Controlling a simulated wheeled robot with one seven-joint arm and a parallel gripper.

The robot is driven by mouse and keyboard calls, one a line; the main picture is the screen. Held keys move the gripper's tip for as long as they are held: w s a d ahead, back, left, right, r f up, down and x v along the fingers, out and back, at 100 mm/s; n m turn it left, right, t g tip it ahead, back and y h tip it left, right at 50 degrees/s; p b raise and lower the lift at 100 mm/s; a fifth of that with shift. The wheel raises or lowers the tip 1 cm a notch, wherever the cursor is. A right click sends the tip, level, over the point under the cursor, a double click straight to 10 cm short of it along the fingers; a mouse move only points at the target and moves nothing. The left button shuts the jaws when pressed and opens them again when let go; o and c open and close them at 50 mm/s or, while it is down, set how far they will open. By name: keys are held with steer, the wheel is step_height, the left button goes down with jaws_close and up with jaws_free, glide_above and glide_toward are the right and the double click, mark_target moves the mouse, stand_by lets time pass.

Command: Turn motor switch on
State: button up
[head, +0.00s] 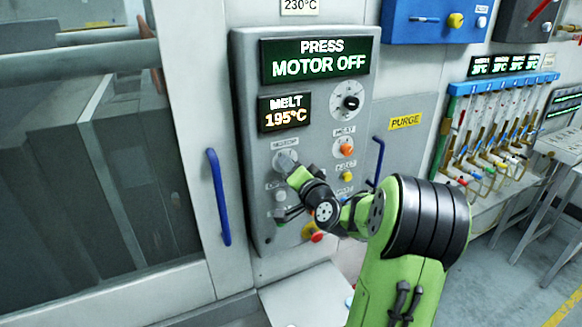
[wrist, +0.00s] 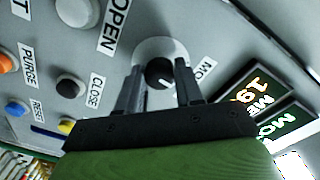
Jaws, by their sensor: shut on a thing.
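The grey control panel (head: 310,95) carries a display reading "PRESS MOTOR OFF" (head: 317,60). The motor switch (wrist: 160,71) is a black rotary knob with a white pointer mark on a pale round plate, beside a partly cut-off label starting "MO". In the head view its pale plate (head: 284,157) shows at the panel's left, with the knob mostly hidden by my gripper (head: 290,169). In the wrist view, my gripper (wrist: 158,80) has one finger on each side of the knob and is shut on it.
Below the switch are OPEN and CLOSE buttons (wrist: 70,85). An orange button (head: 346,149), a yellow one and a red emergency knob (head: 314,236) are near my arm. A blue door handle (head: 219,197) stands at left, another blue handle (head: 376,160) at right.

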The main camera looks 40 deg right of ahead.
steer(key=m+p, duration=0.1)
steer(key=m, duration=0.4)
steer(key=shift+r, duration=0.1)
steer(key=shift+m+p, duration=0.3)
stand_by(0.4)
steer(key=o, duration=1)
steer(key=shift+o, duration=0.2)
steer(key=shift+s, duration=0.1)
steer(key=b+v, duration=0.5)
steer(key=v, duration=1)
steer(key=shift+s, duration=0.4)
steer(key=shift+r, duration=0.1)
